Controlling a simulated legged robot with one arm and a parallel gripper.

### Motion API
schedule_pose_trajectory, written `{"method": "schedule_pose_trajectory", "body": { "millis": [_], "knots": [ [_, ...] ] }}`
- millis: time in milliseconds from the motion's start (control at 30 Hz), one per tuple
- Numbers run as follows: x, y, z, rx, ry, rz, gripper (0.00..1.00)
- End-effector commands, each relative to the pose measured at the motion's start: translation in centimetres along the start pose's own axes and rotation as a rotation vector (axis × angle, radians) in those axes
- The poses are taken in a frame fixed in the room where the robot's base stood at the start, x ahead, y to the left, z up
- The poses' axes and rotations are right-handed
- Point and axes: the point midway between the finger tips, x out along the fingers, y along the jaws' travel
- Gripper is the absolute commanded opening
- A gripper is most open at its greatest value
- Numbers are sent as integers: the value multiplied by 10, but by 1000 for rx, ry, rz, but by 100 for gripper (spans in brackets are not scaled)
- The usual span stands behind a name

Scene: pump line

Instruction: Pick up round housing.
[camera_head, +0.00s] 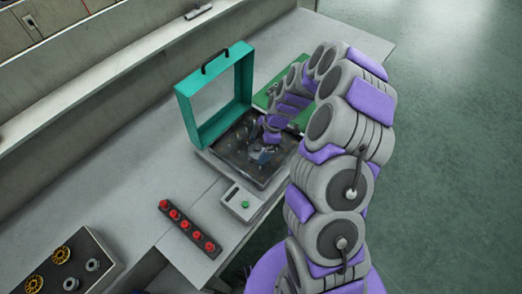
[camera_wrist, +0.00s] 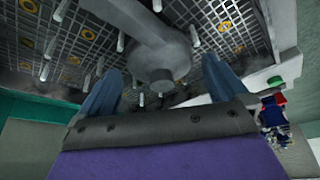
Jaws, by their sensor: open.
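A grey rounded metal part (camera_wrist: 165,50), which looks like the round housing, sits over a dark gridded plate (camera_wrist: 225,105) in the wrist view. It has a round hub and arms reaching up and to the sides. My gripper (camera_wrist: 162,88) is open, with one blue finger on each side of the hub. I cannot tell whether the fingers touch it. In the head view my gripper (camera_head: 262,155) is low inside the teal test box, over its dark base (camera_head: 228,150). The housing is hard to make out there, partly hidden by my gripper and arm.
The teal lid frame (camera_head: 190,115) stands open behind my gripper. Upright pegs and yellow rings show on the gridded plate. A white control box (camera_head: 236,203) with a green button sits in front. A black strip with several red knobs (camera_head: 190,227) and a parts tray (camera_head: 108,270) lie left.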

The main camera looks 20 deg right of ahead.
Motion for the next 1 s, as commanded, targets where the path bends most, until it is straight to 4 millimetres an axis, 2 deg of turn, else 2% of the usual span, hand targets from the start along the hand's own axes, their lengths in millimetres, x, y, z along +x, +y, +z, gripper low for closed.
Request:
{"method": "schedule_pose_trajectory", "body": {
  "millis": [100,800,1000],
  "knots": [
    [-1,0,0,0,0,1,99],
    [-1,0,0,0,0,1,32],
    [-2,0,-1,0,0,2,32]
  ]
}}
